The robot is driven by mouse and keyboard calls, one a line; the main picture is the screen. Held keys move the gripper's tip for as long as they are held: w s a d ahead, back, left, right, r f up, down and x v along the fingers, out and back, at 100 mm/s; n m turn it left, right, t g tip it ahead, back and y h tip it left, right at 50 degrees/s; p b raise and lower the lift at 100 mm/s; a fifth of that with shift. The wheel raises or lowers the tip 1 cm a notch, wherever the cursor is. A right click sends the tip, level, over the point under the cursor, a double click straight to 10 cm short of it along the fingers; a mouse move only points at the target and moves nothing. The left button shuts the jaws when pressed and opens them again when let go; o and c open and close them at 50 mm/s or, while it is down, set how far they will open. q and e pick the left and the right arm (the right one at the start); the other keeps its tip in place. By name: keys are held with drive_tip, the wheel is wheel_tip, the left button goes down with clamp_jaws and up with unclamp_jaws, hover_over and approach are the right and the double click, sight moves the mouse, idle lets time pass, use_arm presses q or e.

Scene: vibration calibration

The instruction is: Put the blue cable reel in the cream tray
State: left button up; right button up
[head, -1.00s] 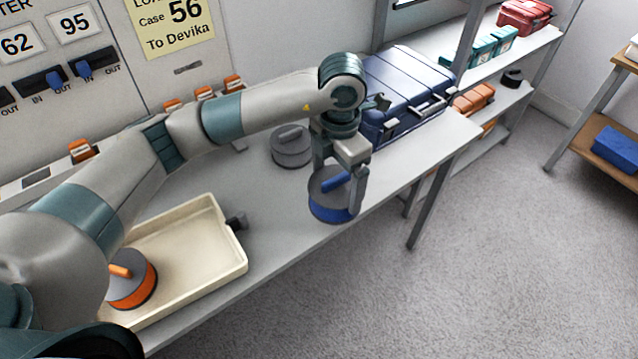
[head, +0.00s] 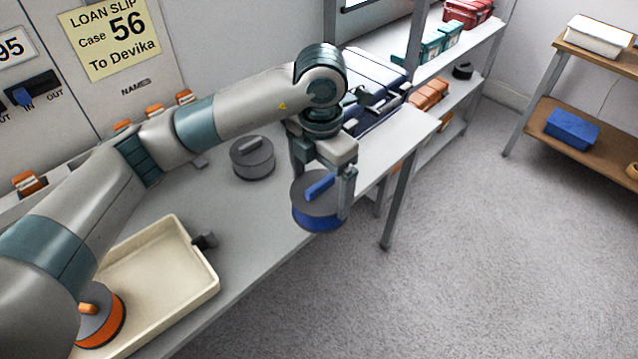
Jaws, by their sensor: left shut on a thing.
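The blue cable reel (head: 317,216), a grey-topped drum with a blue band and blue handle, is at the table's front edge in the head view. My left gripper (head: 322,184) comes down over it from above and is shut on its handle. The reel looks upright, and appears slightly above the table. The cream tray (head: 165,262) lies on the table at lower left, well left of the reel. An orange cable reel (head: 103,322) sits in its left part, partly hidden by my arm. The tray's right part is empty. My right gripper is not in view.
A grey reel (head: 252,158) stands on the table (head: 250,215) behind and left of the blue one. A small dark block (head: 205,241) is at the tray's right end. A dark blue case (head: 375,88) stands at the table's far end. Table between reel and tray is clear.

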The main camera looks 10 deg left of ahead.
use_arm(q)
drive_tip(key=shift+a, duration=0.1)
drive_tip(key=shift+s+a+m, duration=0.15)
drive_tip(key=shift+a+m, duration=0.45)
drive_tip(key=shift+m, duration=0.5)
drive_tip(key=s+a+m, duration=0.3)
drive_tip(key=a+m, duration=0.3)
drive_tip(key=m, duration=0.6)
drive_tip(key=s+a+f+m, duration=0.1)
drive_tip(key=s+a+m, duration=0.2)
drive_tip(key=a+m, duration=0.4)
drive_tip(key=shift+s+a+m, duration=0.2)
drive_tip(key=shift+s+m, duration=0.15)
drive_tip(key=shift+m, duration=2.95)
drive_tip(key=shift+f, duration=0.1)
